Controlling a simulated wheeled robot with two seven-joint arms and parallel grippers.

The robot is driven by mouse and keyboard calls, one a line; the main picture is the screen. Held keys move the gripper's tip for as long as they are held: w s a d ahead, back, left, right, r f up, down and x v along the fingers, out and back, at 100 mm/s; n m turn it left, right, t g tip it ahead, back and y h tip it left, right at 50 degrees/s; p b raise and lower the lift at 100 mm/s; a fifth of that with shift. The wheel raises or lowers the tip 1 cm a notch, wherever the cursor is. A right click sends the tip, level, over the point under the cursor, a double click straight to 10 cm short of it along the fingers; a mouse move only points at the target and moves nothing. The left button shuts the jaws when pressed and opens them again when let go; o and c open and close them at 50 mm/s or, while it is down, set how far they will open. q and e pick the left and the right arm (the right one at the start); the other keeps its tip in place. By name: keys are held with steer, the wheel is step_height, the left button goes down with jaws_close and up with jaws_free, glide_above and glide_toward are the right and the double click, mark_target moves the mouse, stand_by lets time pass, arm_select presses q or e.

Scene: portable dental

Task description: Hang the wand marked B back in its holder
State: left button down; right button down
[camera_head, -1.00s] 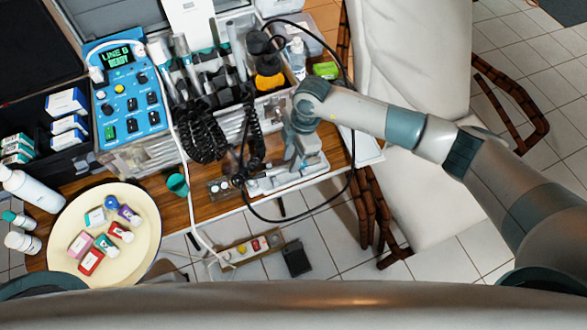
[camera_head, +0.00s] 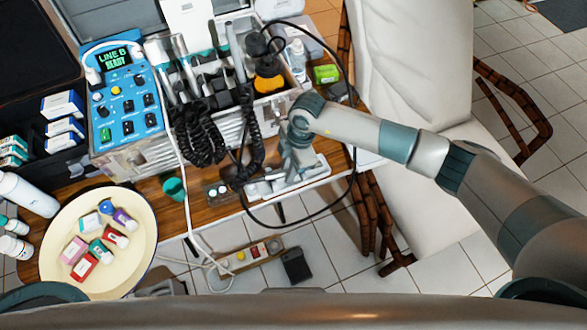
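The control unit (camera_head: 122,95) at upper left is blue, and its green screen reads LINE B READY. Beside it, a metal case holds the wand holder (camera_head: 213,82), with several silver wands standing in it and coiled black cords (camera_head: 203,130) hanging down. No letter B is legible on any wand. My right gripper (camera_head: 287,170) points down over a pale tray (camera_head: 305,178) at the table's front edge. Its fingertips are small and partly hidden by the wrist, so I cannot tell whether it holds anything. A loose black hose (camera_head: 353,145) loops around it. My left gripper is out of view.
A cream plate (camera_head: 65,225) with several small bottles and boxes is at lower left. A teal cup (camera_head: 174,188) stands near the table's front edge. A white cable (camera_head: 188,215) hangs to a power strip (camera_head: 250,254) on the floor. A pale chair (camera_head: 412,70) is at right.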

steer(key=shift+s+a+p+v, duration=0.1)
steer(key=shift+a+p+v, duration=0.15)
steer(key=shift+p+v, duration=0.95)
steer(key=shift+s+a+p+v, duration=0.1)
steer(key=shift+a+p+v, duration=0.1)
steer(key=shift+p+v, duration=0.95)
steer(key=shift+s+a+p+v, duration=0.1)
steer(key=shift+a+p+v, duration=0.15)
steer(key=shift+p+v, duration=0.9)
steer(key=shift+r+b, duration=0.3)
steer(key=shift+r, duration=0.1)
steer(key=shift+w+d+r+n, duration=0.35)
steer(key=shift+d+r+n, duration=0.1)
steer(key=shift+n, duration=0.45)
steer(key=s+d+r+m+t+h+b, duration=0.1)
steer(key=d+r+m+b, duration=0.6)
steer(key=d+r+m, duration=1.3)
steer(key=shift+s+d+r+m+t+h, duration=0.25)
steer(key=shift+s+r+m+t+h, duration=0.25)
steer(key=shift+r+m+t, duration=1.2)
steer(key=shift+a+f+m+g, duration=0.1)
steer(key=shift+f+m+g, duration=0.3)
steer(key=shift+f+g, duration=0.1)
